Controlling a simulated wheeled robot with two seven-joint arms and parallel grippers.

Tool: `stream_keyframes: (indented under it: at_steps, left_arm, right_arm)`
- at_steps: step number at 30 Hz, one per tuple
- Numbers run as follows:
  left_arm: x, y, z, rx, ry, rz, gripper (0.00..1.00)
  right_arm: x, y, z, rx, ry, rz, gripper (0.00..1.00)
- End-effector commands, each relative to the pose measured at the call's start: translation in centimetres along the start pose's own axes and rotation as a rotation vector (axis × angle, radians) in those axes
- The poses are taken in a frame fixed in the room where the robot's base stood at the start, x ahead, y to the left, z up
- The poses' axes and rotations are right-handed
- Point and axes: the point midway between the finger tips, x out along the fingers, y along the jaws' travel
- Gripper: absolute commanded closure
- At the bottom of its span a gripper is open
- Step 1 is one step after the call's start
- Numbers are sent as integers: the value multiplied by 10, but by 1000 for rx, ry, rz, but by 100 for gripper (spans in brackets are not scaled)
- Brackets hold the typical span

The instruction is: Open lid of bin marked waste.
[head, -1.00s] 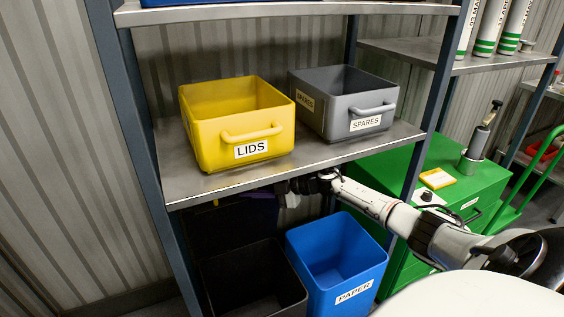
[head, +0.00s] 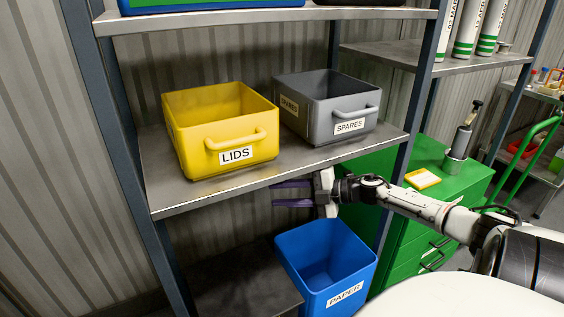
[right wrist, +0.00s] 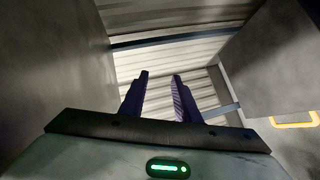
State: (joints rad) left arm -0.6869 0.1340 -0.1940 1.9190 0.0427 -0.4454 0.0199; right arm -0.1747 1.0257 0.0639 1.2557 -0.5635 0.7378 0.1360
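The fingers are apart and empty, also in the right wrist view (right wrist: 160,77). They do not touch the black bin. My left gripper is out of view.
The shelf (head: 160,200) above carries a yellow LIDS bin (head: 220,130) and a grey SPARES bin (head: 328,108). A green cabinet (head: 455,180) stands to the right.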

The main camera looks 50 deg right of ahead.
Motion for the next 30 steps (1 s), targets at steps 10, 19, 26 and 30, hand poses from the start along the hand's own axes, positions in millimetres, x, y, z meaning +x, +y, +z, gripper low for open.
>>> stream_keyframes:
  at_steps: [10,19,26,30]
  left_arm:
    - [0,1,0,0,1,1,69]
    - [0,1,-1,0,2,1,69]
    - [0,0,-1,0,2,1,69]
    - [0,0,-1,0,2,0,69]
  right_arm:
    - [0,0,0,0,0,-1,71]
    - [8,-19,-10,54,-10,14,71]
    - [38,-141,-84,475,-159,75,71]
    - [39,-222,-151,811,-309,48,71]
